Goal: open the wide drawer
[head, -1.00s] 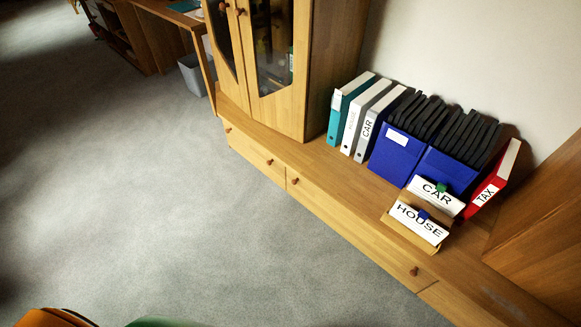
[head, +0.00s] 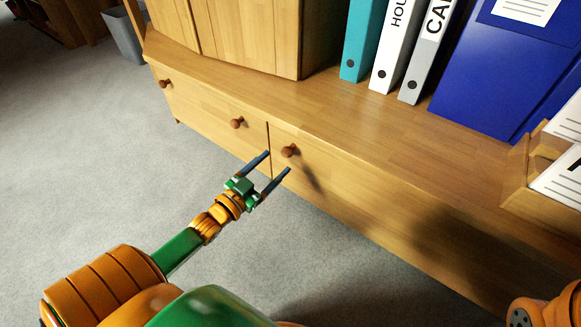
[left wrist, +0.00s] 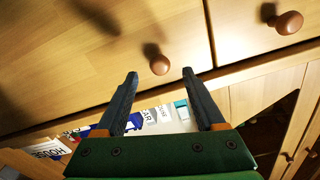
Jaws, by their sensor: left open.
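The wide drawer (head: 375,200) is the long wooden front right of the seam in the low cabinet, and it looks shut. Its round brown knob (head: 288,151) is near its left end. My left gripper (head: 278,162) is open and empty in front of this knob, fingers pointing at the drawer front. In the left wrist view the knob (left wrist: 160,65) shows between and just beyond the two fingertips (left wrist: 160,74), apart from both. The far end of the drawer is in shadow, and its other knob is not seen now. My right gripper is out of view.
A narrower drawer (head: 205,108) with two knobs adjoins on the left. Binders and blue file boxes (head: 497,75) stand on the cabinet top, with a wooden tray (head: 517,172) at the right. Grey carpet (head: 80,170) in front is free.

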